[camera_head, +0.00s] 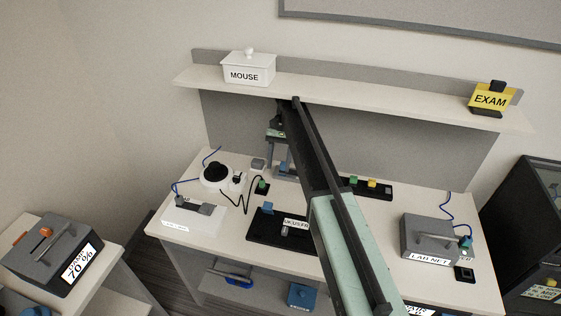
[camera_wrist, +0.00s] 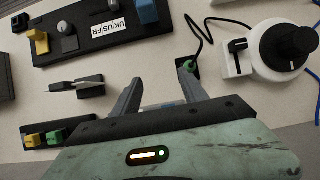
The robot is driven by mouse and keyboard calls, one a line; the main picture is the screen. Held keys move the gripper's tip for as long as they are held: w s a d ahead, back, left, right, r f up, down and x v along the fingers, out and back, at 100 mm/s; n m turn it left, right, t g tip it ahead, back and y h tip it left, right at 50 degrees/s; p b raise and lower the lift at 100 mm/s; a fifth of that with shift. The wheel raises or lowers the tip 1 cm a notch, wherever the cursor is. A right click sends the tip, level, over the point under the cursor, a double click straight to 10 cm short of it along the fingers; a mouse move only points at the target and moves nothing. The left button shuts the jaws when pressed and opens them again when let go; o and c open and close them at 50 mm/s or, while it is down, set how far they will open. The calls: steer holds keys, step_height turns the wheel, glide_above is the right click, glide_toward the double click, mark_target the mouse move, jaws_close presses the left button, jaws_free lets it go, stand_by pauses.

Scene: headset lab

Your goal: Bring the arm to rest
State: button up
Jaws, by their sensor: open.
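My arm (camera_head: 345,235) reaches up from the bottom of the head view across the bench. In the head view the gripper end is partly hidden behind my arm near the back of the bench, below the shelf. A black socket with a green plug (camera_wrist: 187,65) lies just beyond the right finger in the wrist view. The arm is extended over the bench (camera_head: 385,240).
A shelf (camera_head: 375,99) above the bench bears a MOUSE box (camera_head: 248,70) and a yellow EXAM block (camera_head: 491,99). A white device with a black knob (camera_head: 215,176), a black UK/US/FR strip (camera_head: 262,224) and a grey LAB NET box (camera_head: 428,236) stand on the bench.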

steer(key=shift+d, duration=0.1)
steer(key=s+d+f+t, duration=0.1)
steer(key=s+d, duration=0.6)
steer(key=s+d+n+t, duration=0.1)
steer(key=s+d+t, duration=0.1)
steer(key=s+d, duration=0.5)
steer(key=s+d+f+n+t+h, duration=0.1)
steer(key=s+d+t, duration=0.1)
steer(key=s+d, duration=0.5)
steer(key=shift+s+d+f, duration=0.2)
steer(key=shift+s, duration=0.2)
steer(key=shift+s+d+f, duration=0.15)
steer(key=shift+s+d, duration=0.05)
steer(key=shift+s, duration=0.2)
steer(key=shift+d, duration=0.1)
steer(key=shift+w, duration=0.1)
